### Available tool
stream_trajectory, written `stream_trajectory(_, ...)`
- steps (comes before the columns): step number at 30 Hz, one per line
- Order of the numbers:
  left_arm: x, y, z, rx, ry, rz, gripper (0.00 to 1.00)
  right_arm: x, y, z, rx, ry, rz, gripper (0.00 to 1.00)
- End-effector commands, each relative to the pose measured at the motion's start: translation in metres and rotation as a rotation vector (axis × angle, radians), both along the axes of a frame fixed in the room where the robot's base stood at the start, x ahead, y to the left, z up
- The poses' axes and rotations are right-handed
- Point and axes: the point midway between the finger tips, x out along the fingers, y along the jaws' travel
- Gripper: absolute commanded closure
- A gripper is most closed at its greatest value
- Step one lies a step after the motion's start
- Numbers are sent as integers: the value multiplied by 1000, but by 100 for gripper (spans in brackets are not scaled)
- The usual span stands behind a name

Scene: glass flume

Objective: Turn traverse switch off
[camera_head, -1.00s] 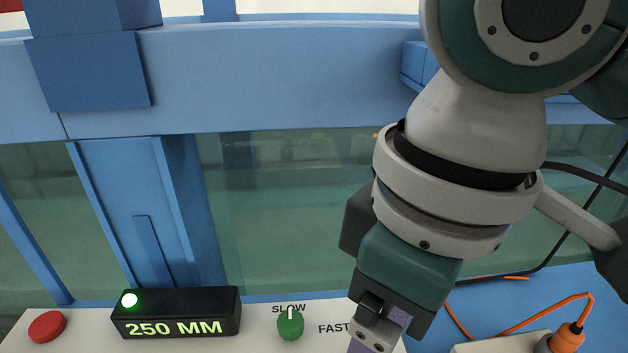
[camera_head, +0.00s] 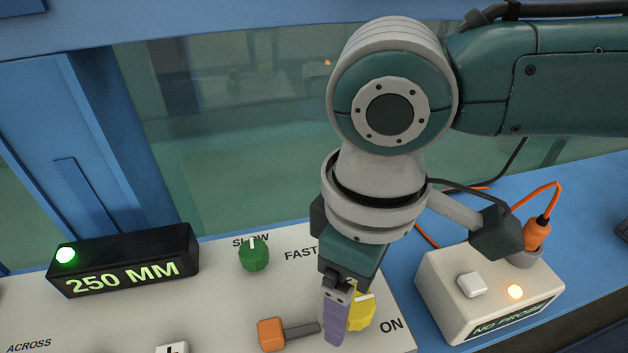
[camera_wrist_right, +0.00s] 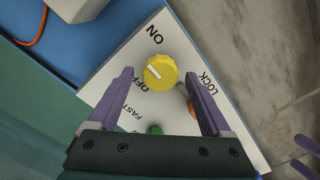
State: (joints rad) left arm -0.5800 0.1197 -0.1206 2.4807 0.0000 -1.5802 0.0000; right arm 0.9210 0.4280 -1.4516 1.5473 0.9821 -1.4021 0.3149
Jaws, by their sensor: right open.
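The yellow knob (camera_head: 360,310) sits on the pale control panel near the printed word ON, partly hidden behind a finger in the head view. In the right wrist view the yellow knob (camera_wrist_right: 160,72) lies between the words ON and OFF, with a white pointer mark on its left side. I cannot tell exactly which word the mark points at. My right gripper (camera_head: 345,328) is over the knob, its purple fingers open. In the wrist view the right gripper's fingertips (camera_wrist_right: 159,76) stand on either side of the knob, apart from it.
An orange-ended lever (camera_head: 272,333) is left of the knob, close to the fingers. A green SLOW/FAST knob (camera_head: 254,254) and a black 250 MM display (camera_head: 125,262) stand farther left. A white probe box (camera_head: 455,285) with an orange plug is at right. The glass flume is behind.

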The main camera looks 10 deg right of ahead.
Motion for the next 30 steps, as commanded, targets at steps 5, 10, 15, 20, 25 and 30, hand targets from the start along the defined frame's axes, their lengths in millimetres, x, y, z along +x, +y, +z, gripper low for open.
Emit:
stream_trajectory(5, 0, 0, 0, 0, 0, 0, 0, 0, 0, 0, 0, 0, 1, 17)
stream_trajectory(10, 0, 0, 0, 0, 1, 0, 0, 0, 0, 0, 0, 0, 1, 33)
stream_trajectory(15, 0, 0, 0, 0, 1, 0, 0, 0, 0, 0, 0, 0, 1, 52)
stream_trajectory(20, 0, 0, 0, 0, 1, 0, 0, 0, 0, 0, -1, 1, 0, 70)
stream_trajectory(25, 0, 0, 0, 1, 1, 0, 0, 0, 0, 0, -1, 1, 0, 89)
stream_trajectory(30, 0, 0, 0, 1, 1, 0, 0, 0, 0, 0, -1, 1, 1, 100)
